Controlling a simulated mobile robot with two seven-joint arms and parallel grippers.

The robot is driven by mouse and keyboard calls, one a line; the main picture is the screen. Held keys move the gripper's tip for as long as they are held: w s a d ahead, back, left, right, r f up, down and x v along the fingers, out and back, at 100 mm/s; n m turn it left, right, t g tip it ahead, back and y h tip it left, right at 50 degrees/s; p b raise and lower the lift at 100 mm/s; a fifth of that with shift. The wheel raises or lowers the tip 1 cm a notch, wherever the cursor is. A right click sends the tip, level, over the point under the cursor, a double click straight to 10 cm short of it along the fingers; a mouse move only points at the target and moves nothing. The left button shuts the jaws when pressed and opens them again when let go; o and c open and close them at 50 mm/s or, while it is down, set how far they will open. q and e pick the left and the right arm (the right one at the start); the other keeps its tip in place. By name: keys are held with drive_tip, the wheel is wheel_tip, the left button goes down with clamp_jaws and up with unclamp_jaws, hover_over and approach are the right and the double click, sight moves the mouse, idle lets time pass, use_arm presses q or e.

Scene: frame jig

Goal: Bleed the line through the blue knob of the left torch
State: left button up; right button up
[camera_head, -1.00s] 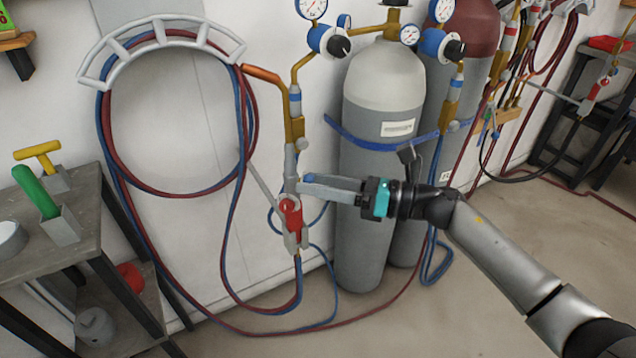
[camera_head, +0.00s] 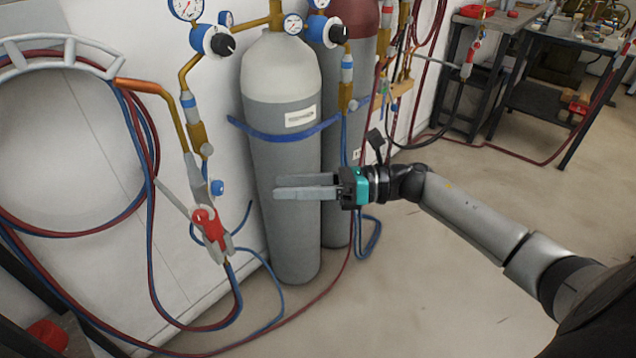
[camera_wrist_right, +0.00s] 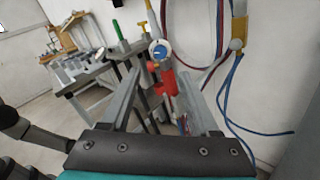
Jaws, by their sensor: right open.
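The left torch (camera_head: 194,140) hangs tilted at the wall on a brass bracket, with a red lever part (camera_head: 208,223) low on it. Its blue knob (camera_head: 217,187) sticks out on the right side. My right gripper (camera_head: 276,187) is open and empty, to the right of the knob and apart from it, with its fingers pointing left. In the right wrist view the blue knob (camera_wrist_right: 158,52) shows face-on with a pale rim, beyond the fingers and between their lines. The red part (camera_wrist_right: 167,82) shows below it. My left gripper is not in view.
A grey gas cylinder (camera_head: 282,225) stands behind my right gripper, held by a blue strap (camera_head: 270,135). Red and blue hoses loop on a wall rack (camera_head: 62,50) and trail to the floor. Workbenches (camera_head: 540,85) stand at the back right. The floor in front is clear.

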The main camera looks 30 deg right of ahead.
drive_tip(key=shift+v, duration=2.25)
